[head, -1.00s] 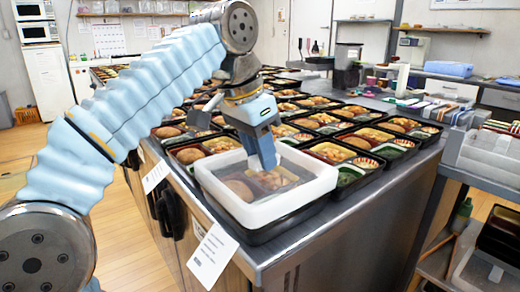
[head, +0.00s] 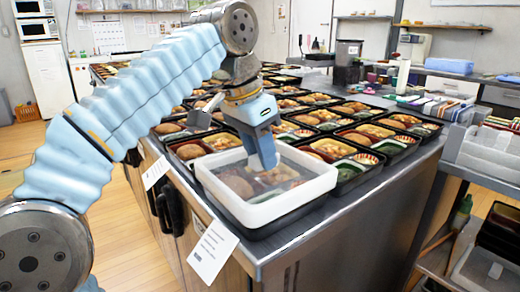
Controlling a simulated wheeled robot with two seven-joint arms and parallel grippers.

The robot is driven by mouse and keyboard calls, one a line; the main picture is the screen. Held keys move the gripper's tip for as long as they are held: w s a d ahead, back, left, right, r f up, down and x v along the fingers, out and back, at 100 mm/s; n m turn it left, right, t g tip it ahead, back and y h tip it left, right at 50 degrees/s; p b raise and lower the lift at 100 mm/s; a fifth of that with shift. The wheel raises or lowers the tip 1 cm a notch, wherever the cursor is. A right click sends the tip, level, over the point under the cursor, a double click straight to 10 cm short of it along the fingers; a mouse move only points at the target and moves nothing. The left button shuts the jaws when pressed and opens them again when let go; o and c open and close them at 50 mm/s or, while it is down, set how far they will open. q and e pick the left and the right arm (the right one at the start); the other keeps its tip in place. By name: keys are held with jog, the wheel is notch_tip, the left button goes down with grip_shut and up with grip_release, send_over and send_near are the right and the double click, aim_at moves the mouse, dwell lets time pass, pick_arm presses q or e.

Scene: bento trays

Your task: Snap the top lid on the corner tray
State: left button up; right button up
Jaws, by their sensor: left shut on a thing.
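The corner tray (head: 262,232) is a black bento tray at the near corner of the steel table. The top lid (head: 270,211) is translucent with a thick white rim and lies over that tray. Food shows dimly through it. The black tray wall shows below the rim along the near side; I cannot tell whether the rim is seated all round. My left gripper (head: 268,165) points down at the far part of the lid, shut on it. Its fingers hide a part of the far rim. My right gripper is not in view.
Many filled, open black trays (head: 357,153) stand in rows behind and beside the corner tray. A paper label (head: 212,252) hangs on the table's front. A shelf rack with clear containers (head: 483,148) stands at the right. A bare steel strip (head: 330,222) runs along the right edge.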

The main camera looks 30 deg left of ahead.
pick_arm(q)
jog(key=shift+f, duration=0.15)
jog(key=shift+f+b, duration=0.8)
jog(key=shift+f, duration=0.1)
dwell(0.4)
jog(key=o, duration=1.6)
